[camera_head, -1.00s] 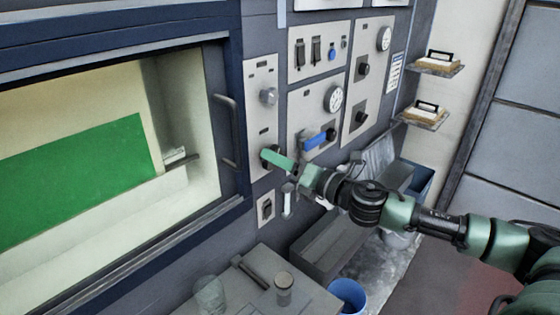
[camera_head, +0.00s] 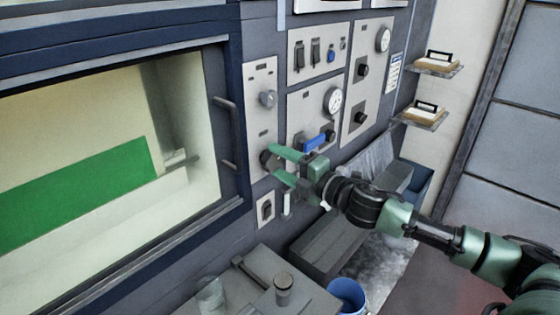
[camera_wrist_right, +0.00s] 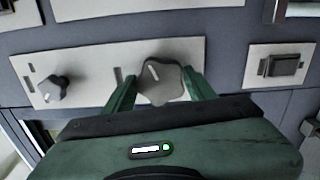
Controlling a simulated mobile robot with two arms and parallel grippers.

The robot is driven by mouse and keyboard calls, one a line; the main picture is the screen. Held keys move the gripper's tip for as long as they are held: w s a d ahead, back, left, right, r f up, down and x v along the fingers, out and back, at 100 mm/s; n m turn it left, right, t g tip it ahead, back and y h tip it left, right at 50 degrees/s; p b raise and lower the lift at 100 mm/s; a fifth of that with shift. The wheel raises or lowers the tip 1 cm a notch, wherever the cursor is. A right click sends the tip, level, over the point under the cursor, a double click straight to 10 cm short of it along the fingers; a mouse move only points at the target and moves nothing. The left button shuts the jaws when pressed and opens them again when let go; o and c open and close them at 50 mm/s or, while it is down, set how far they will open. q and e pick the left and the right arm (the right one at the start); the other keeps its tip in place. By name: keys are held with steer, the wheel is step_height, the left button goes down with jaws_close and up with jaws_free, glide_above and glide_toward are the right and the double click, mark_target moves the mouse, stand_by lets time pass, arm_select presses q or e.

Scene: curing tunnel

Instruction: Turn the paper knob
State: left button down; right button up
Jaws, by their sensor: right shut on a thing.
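A narrow pale panel beside the tunnel window carries two round grey knobs. The lower knob (camera_head: 266,158) sits between the green fingers of my right gripper (camera_head: 275,163). In the right wrist view this lobed knob (camera_wrist_right: 159,84), with a white pointer mark, is between both fingers of the right gripper (camera_wrist_right: 160,76), which is shut on it. The upper knob (camera_head: 268,98) on the same panel is free; it also shows in the wrist view (camera_wrist_right: 54,88). The knob labels are too small to read. My left gripper is not in view.
A window (camera_head: 90,110) with a green sheet (camera_head: 85,190) inside and a handle (camera_head: 227,130) is left of the panel. A blue lever (camera_head: 315,142) is just right of the gripper. A rocker switch (camera_head: 265,208) is below. A grey bench (camera_head: 240,295) is in front.

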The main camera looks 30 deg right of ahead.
steer(key=shift+m, duration=0.3)
stand_by(0.4)
steer(key=o, duration=1.4)
steer(key=shift+s+d+f+b, duration=0.2)
steer(key=shift+s+d+b, duration=0.05)
steer(key=shift+s+b, duration=0.2)
steer(key=b+v, duration=0.2)
steer(key=v, duration=0.5)
steer(key=shift+r, duration=0.2)
